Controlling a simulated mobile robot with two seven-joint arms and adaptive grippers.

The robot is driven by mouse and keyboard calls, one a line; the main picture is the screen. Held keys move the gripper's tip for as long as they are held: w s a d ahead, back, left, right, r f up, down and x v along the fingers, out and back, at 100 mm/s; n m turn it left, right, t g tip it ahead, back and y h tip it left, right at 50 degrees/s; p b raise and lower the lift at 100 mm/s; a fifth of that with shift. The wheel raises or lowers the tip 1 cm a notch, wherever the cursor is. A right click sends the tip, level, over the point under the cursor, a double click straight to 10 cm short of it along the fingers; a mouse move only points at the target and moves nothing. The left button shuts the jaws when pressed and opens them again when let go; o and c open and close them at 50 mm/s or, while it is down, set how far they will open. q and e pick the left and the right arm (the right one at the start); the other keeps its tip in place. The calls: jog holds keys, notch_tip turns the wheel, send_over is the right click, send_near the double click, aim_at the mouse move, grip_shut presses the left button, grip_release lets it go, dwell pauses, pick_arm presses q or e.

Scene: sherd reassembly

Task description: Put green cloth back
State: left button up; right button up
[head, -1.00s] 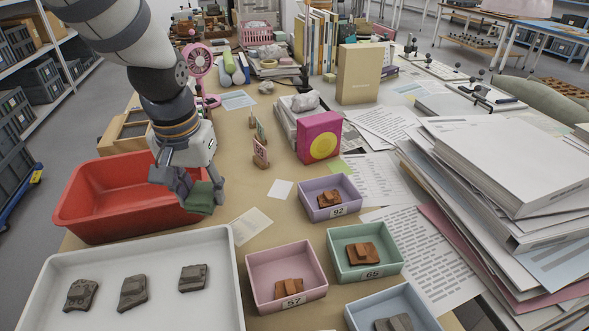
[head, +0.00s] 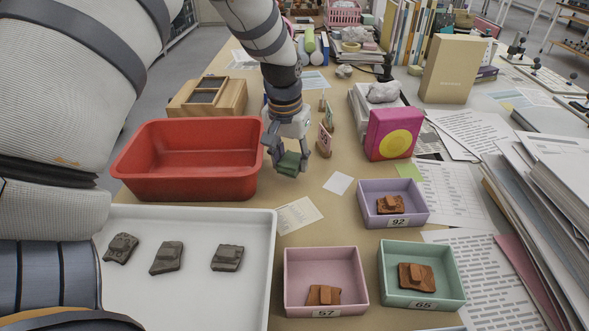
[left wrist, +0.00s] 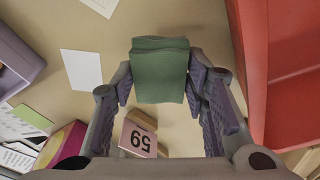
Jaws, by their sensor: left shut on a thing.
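The green cloth (head: 290,162) is a small folded block. My left gripper (head: 287,160) is shut on it, just right of the red tub in the head view. In the left wrist view the green cloth (left wrist: 159,70) sits between the two fingers (left wrist: 160,85), over bare tan table. I cannot tell how high it is above the table. My right gripper is not in view.
The red tub (head: 190,189) stands left of the cloth. Small numbered stands (head: 325,140) are close behind the gripper. A white tray (head: 262,285) with sherds lies in front. Coloured boxes (head: 393,222) and a pink box (head: 393,155) are to the right.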

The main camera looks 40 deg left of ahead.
aim_at(290, 161)
pick_arm(q)
notch_tip(290, 161, down, 3)
jog(key=shift+f, duration=0.15)
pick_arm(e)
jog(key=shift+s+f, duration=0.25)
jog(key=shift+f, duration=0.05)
pick_arm(q)
jog(key=shift+f, duration=0.15)
jog(key=o, duration=1.2)
jog(key=shift+w, duration=0.1)
jog(key=r, duration=0.3)
jog(key=s+r+p, duration=0.1)
jog(key=r, duration=0.7)
jog(key=shift+s+d+r, duration=0.2)
jog(key=shift+s, duration=0.1)
jog(key=shift+s+r+p, duration=0.1)
jog(key=shift+r+p, duration=0.2)
jog(key=shift+r, duration=0.15)
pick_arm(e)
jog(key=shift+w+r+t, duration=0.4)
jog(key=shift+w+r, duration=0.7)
